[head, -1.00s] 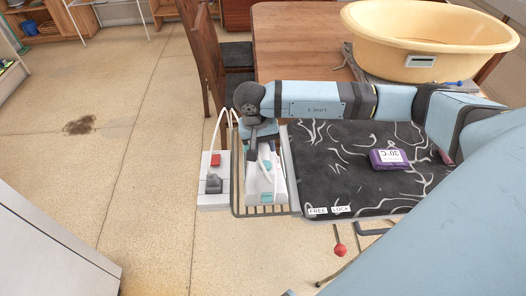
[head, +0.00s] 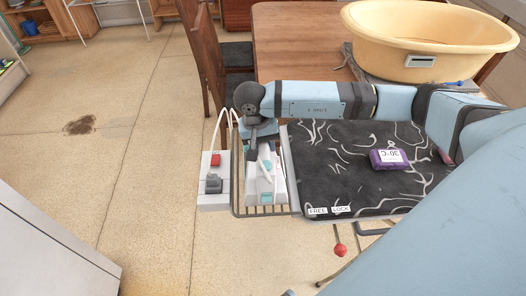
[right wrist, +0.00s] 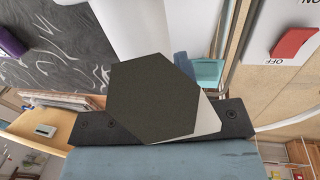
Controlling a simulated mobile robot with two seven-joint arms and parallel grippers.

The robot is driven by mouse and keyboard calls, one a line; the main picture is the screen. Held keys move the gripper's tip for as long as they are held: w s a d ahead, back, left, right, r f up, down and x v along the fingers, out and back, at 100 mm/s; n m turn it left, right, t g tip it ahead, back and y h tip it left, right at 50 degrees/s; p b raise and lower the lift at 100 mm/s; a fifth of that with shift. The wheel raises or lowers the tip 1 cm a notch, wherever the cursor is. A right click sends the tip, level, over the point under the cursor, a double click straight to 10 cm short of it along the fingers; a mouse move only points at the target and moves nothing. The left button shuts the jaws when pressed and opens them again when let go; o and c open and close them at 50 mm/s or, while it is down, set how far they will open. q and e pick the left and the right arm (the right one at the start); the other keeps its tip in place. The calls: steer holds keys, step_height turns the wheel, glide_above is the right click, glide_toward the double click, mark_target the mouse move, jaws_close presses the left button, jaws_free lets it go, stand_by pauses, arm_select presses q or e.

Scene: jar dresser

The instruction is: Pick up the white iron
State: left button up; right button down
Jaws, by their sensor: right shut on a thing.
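The white iron (head: 266,186), with teal parts, rests on the wire rack at the left end of the ironing board (head: 325,172). My right arm reaches across above the board from the right. My right gripper (head: 258,154) points down at the iron's upper part and is shut on it. The gripper covers part of the iron, and the exact finger contact is hidden. In the right wrist view, a white body and a teal part (right wrist: 205,72) of the iron show close by, partly hidden behind a dark hexagonal shape. My left gripper is not in view.
A white power strip (head: 213,190) with a red switch and a plug stands left of the wire rack (head: 240,208). A purple packet (head: 389,159) lies on the board. A yellow tub (head: 425,45) stands behind, by a wooden table (head: 300,45). Open floor lies left.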

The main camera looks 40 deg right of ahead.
steer(key=shift+w+r, duration=0.1)
steer(key=shift+r, duration=0.05)
step_height(320, 180, up, 20)
stand_by(0.8)
